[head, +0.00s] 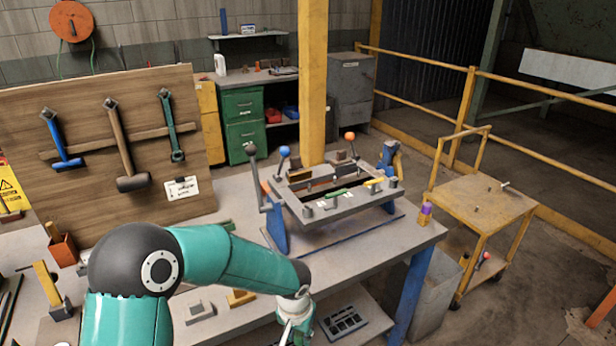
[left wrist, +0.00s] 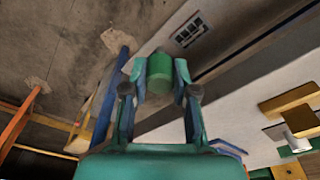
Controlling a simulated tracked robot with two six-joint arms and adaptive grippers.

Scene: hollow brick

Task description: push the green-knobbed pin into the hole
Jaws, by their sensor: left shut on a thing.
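My left gripper (head: 292,328) is low at the front edge of the workbench, below and in front of the fixture. In the left wrist view the left gripper (left wrist: 160,82) is shut on a green cylinder, the green knob (left wrist: 159,66) of the pin. The pin's shank is hidden, and the knob does not show clearly in the head view. A grey frame fixture (head: 357,205) stands on blue supports on the bench, with blue- and orange-knobbed levers. I cannot tell which hole is the pin's. My right gripper is not in view.
A workbench (head: 385,240) carries the fixture, a yellow block (head: 241,298) and a grey block (head: 199,311). A tool board (head: 90,205) stands at the left. A black tray (head: 342,321) lies on a lower shelf. A yellow cart (head: 480,208) stands to the right.

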